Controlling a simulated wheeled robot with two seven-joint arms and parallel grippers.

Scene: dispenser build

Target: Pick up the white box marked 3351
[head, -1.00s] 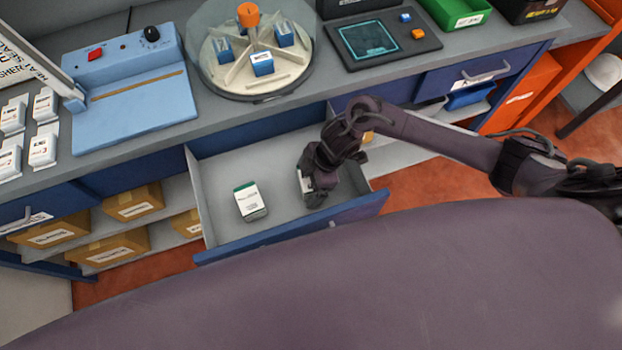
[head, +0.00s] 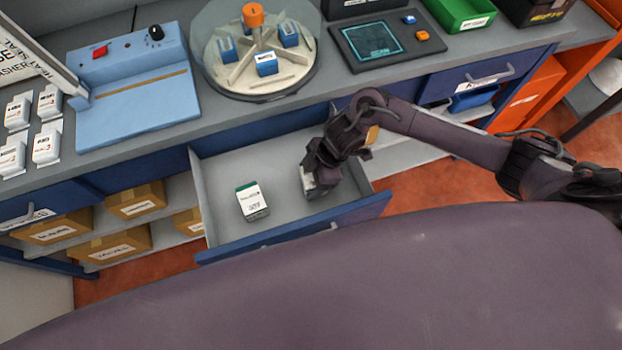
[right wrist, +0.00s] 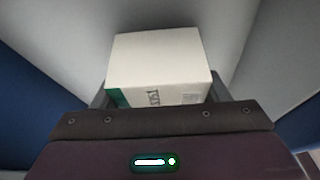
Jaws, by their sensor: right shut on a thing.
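A white box (right wrist: 158,62) with a green edge and dark print is held between the fingers of my right gripper (right wrist: 158,98) in the right wrist view. The print is too skewed to read surely. In the head view my right gripper (head: 318,186) is over the right part of the open drawer, and only a bit of the held box (head: 306,178) shows beside it. A second white box (head: 251,200) with a green top edge lies in the drawer to the left, apart from the gripper. My left gripper is not in view.
The open drawer (head: 222,170) has grey walls and a blue front (head: 300,232). On the counter above are a blue sealing device (head: 135,85), a round carousel (head: 262,85) with small blue boxes, a dark screen pad (head: 385,40) and several white packs (head: 47,145).

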